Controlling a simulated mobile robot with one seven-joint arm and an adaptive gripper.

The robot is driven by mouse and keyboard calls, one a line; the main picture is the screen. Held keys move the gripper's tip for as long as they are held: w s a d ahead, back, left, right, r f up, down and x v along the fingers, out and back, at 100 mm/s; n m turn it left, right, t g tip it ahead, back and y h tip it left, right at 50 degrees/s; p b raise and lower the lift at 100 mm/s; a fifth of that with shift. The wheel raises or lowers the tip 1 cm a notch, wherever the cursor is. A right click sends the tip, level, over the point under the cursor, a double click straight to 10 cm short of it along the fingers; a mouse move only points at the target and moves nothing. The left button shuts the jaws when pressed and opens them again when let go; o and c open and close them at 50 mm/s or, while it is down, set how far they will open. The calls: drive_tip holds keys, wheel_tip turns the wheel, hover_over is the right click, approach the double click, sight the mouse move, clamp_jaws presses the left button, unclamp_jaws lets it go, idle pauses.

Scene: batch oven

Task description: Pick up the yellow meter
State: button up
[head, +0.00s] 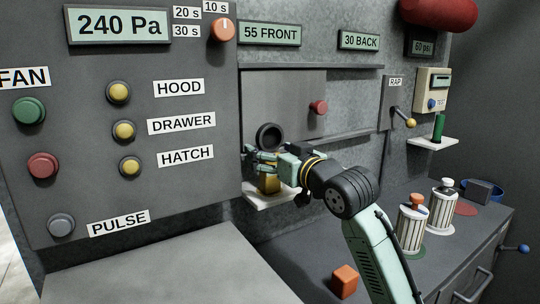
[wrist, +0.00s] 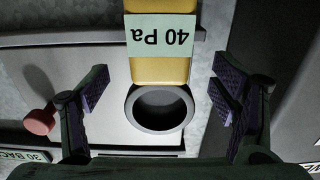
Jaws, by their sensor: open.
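The yellow meter (head: 268,184) stands on a small white shelf (head: 275,200) against the grey wall, partly hidden by my gripper (head: 262,158). In the wrist view the yellow meter (wrist: 160,70) is at the top middle, with a pale display reading "40 Pa" upside down. My gripper (wrist: 162,92) is open. Its two dark padded fingers appear on either side of the meter's line in the wrist view, with visible gaps. I cannot tell whether any finger touches it in the head view.
A dark round port (head: 269,136) is in the wall panel just above the meter. A red knob (head: 319,107) sticks out of the panel to the right. A button panel (head: 140,220) stands at left. An orange block (head: 345,281) and white ribbed canisters (head: 411,232) are on the counter.

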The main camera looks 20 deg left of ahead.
drive_tip(key=shift+w+a, duration=0.2)
drive_tip(key=shift+a, duration=0.1)
drive_tip(key=shift+c, duration=0.4)
drive_tip(key=c, duration=1.4)
